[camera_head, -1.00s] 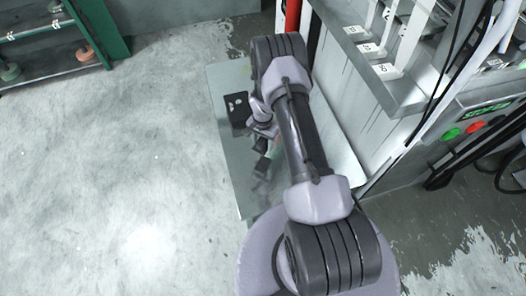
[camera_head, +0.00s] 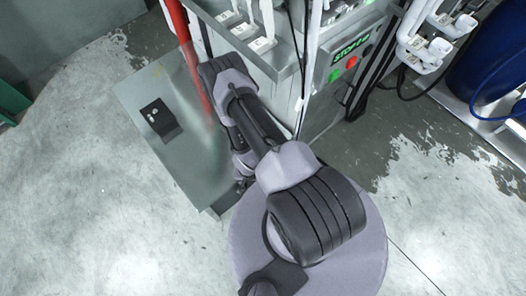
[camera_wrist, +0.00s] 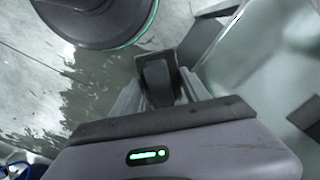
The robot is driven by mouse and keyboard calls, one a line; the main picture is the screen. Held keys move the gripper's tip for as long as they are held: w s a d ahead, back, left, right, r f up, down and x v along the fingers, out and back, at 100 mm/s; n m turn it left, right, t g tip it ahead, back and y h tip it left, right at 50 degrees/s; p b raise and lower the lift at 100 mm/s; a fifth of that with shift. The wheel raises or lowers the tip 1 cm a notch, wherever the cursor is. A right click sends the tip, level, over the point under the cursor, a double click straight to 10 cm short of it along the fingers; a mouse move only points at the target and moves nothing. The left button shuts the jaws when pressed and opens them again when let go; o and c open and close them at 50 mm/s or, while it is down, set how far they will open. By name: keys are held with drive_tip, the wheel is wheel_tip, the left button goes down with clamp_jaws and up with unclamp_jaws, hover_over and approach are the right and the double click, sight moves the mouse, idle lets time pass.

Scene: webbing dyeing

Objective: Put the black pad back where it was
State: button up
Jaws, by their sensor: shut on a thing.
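A dark pad (camera_wrist: 158,72) shows between my gripper's fingers in the wrist view. My gripper (camera_wrist: 160,92) is shut on it, and the fingers cover part of its sides. In the head view my gripper (camera_head: 242,178) is mostly hidden under my arm, at the near right end of the grey metal table (camera_head: 150,85). I cannot clearly make out the held pad there. A black block with white spots (camera_head: 160,117) lies on the table, apart from the gripper.
A machine with a control panel (camera_head: 352,55) and labelled white parts (camera_head: 262,42) stands behind the table. A red post (camera_head: 190,50) rises at the table's back edge. A blue drum (camera_head: 490,55) is at the far right.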

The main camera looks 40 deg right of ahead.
drive_tip(key=shift+d, duration=0.2)
drive_tip(key=w+d+b, duration=0.1)
drive_tip(key=w+d, duration=0.1)
drive_tip(key=w, duration=0.2)
drive_tip(key=w+d+f+b, duration=0.1)
drive_tip(key=w+d+b, duration=0.1)
drive_tip(key=w, duration=0.2)
drive_tip(key=w+d+b, duration=0.2)
drive_tip(key=w, duration=0.3)
drive_tip(key=shift+d+f, duration=0.35)
drive_tip(key=f, duration=0.1)
drive_tip(key=f+b, duration=0.2)
drive_tip(key=shift+w+d+f, duration=0.15)
drive_tip(key=shift+w+f, duration=0.15)
drive_tip(key=shift+f, duration=0.05)
drive_tip(key=shift+r, duration=0.2)
drive_tip(key=shift+f, duration=0.15)
drive_tip(key=o, duration=1.5)
drive_tip(key=shift+c, duration=0.2)
